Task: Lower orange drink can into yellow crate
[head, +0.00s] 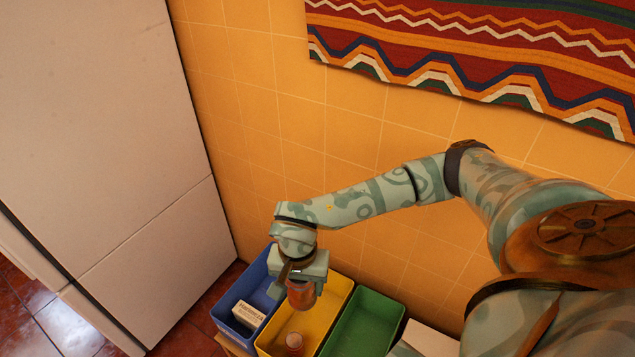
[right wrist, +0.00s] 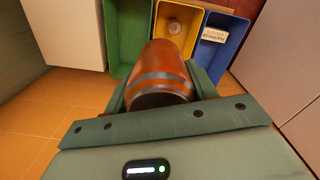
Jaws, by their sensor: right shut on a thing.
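My right gripper (head: 303,280) is shut on the orange drink can (head: 301,295). It holds the can above the yellow crate (head: 327,313), near that crate's left side in the head view. In the right wrist view the orange can (right wrist: 161,76), with grey bands, sits between the fingers, and the yellow crate (right wrist: 189,46) shows beyond it. A small round reddish item (head: 294,341) stands in the yellow crate; it also shows in the right wrist view (right wrist: 174,27). My left gripper is not in view.
A blue crate (head: 262,272) with a white labelled box (head: 248,314) stands left of the yellow crate. An empty-looking green crate (head: 365,322) stands right. A tall pale cabinet (head: 110,130) rises at left, and the orange tiled wall (head: 345,160) is behind.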

